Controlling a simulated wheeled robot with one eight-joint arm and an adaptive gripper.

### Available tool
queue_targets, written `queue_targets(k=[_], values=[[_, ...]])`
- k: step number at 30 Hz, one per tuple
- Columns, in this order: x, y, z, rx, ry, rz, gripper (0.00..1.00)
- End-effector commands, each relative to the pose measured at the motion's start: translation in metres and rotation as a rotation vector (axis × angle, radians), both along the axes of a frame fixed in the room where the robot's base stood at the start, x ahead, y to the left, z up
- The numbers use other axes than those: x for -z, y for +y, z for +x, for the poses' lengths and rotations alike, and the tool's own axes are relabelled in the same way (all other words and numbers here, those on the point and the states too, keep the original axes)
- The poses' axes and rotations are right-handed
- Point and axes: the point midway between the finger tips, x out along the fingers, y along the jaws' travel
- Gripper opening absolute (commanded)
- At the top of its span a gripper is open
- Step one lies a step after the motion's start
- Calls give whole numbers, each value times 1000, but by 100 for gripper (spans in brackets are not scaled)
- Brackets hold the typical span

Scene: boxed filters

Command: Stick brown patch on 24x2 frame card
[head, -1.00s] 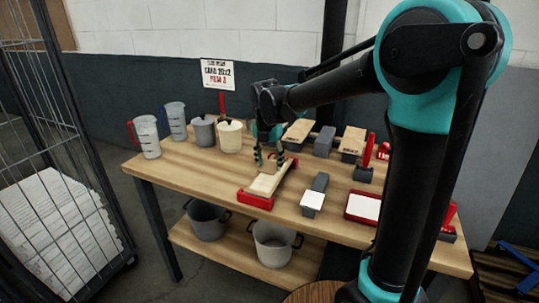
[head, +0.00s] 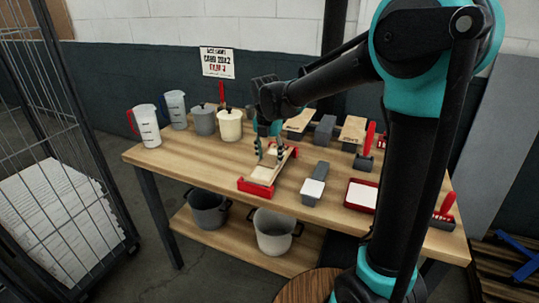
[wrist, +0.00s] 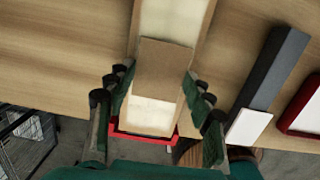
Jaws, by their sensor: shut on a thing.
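The frame card (wrist: 152,115) is a long tan board with pale cream windows. In the head view the frame card (head: 262,174) lies in a red holder (head: 256,188) on the table. The brown patch (wrist: 163,66) is a flat brown piece lying across the card between two pale areas. My gripper (wrist: 158,80) has one finger on each side of the patch and is shut on it, over the card. In the head view my gripper (head: 270,149) is low over the middle of the card. Whether the patch touches the card I cannot tell.
A grey-handled tool with a white block (head: 313,190) lies right of the holder. A red tray (head: 348,203) with a white surface is further right. Jugs (head: 147,126), pots (head: 230,125) and wooden-topped blocks (head: 352,130) stand behind. A wire cage (head: 60,130) is at far left.

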Motion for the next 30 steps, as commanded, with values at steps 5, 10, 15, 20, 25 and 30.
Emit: queue_targets(k=[5,10,15,20,25,30], values=[[3,0,0,0,0,0,39],[6,0,0,0,0,0,39],[8,0,0,0,0,0,60],[8,0,0,0,0,0,77],[8,0,0,0,0,0,77],[5,0,0,0,0,0,77]])
